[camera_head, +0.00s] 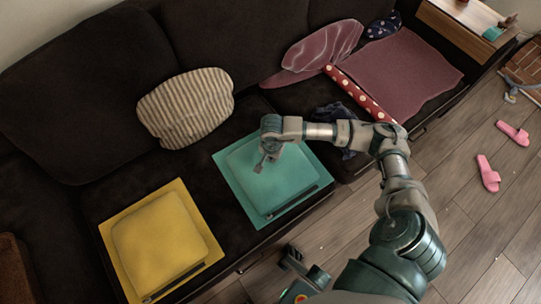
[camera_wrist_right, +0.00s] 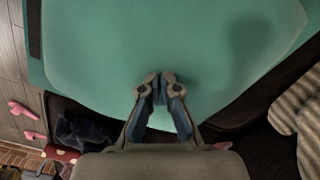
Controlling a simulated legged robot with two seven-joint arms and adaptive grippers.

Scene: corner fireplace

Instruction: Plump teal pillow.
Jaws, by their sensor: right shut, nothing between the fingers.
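The plump teal pillow (camera_head: 283,172) lies on a flat teal square (camera_head: 226,168) on the dark sofa seat. In the right wrist view the teal pillow (camera_wrist_right: 170,35) fills the top of the picture. My right gripper (camera_head: 262,165) is over the pillow's left part, pointing down at it. Its fingers (camera_wrist_right: 160,77) are shut with nothing between them. I cannot tell whether the fingertips touch the pillow. My right forearm covers the area right of the pillow. My left gripper cannot be made out.
A yellow pillow (camera_head: 160,240) on a yellow square lies to the left. A striped cushion (camera_head: 187,108) leans on the backrest. A mauve cloth (camera_head: 400,70) and a red dotted strip (camera_head: 358,95) lie on the right seat. Pink slippers (camera_head: 488,173) are on the wooden floor.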

